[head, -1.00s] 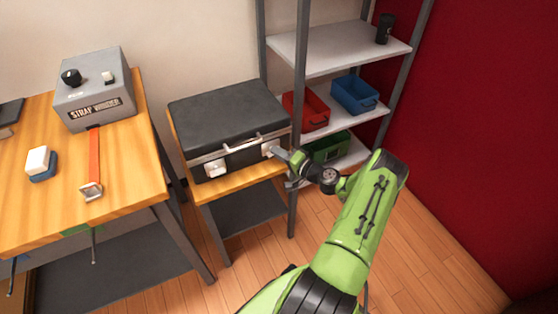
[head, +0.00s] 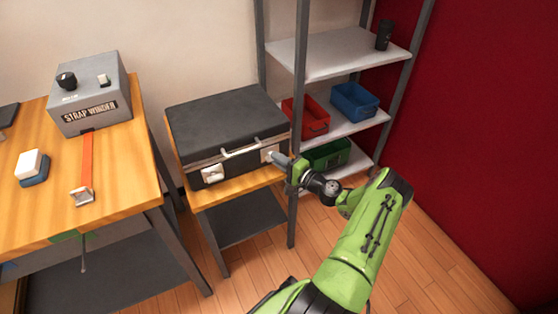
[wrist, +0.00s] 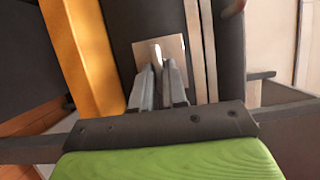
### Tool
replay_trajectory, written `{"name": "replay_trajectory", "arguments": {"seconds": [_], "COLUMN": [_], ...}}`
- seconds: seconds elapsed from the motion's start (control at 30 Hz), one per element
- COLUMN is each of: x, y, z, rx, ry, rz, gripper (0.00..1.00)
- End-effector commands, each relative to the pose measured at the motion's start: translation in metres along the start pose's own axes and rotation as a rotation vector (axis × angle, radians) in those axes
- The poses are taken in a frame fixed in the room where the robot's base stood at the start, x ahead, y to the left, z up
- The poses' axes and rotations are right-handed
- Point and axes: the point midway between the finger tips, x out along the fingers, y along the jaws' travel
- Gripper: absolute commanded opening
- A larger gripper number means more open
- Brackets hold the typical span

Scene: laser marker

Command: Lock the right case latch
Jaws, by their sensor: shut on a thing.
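The black case (head: 225,122) lies closed on a small wooden-topped stand, with its handle (head: 242,149) and two latches facing front. The left latch (head: 212,174) is a pale plate with a knob. The right latch (head: 267,155) is a similar pale plate; it also shows in the wrist view (wrist: 173,50). My gripper (head: 276,158) is at the right latch. In the wrist view my gripper (wrist: 158,72) has its two fingers close together on the small latch knob (wrist: 155,54). The fingers hide part of the knob, so its exact angle is hard to tell.
A workbench with a grey strap winder (head: 92,95) stands at the left. A metal shelf with a red bin (head: 306,116), a blue bin (head: 354,101) and a green bin (head: 328,154) stands close behind my gripper. Open floor lies in front.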

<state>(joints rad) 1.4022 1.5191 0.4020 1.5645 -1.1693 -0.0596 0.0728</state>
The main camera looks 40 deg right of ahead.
Motion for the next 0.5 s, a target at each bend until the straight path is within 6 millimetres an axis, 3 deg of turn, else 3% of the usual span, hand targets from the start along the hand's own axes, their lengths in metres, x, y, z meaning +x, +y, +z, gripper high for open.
{"name": "replay_trajectory", "arguments": {"seconds": [0.13,0.17,0.27,0.5], "x": [0.0033,0.0033,0.0033,0.0018], "y": [-0.0046,-0.0046,-0.0040,-0.0021], "z": [0.0006,0.0006,0.0006,0.0004], "rx": [-0.004,-0.004,-0.004,-0.002], "ry": [-0.002,-0.001,-0.001,-0.001], "rz": [-0.011,-0.011,-0.009,-0.005], "gripper": [0.00,0.17,0.33,0.34]}}
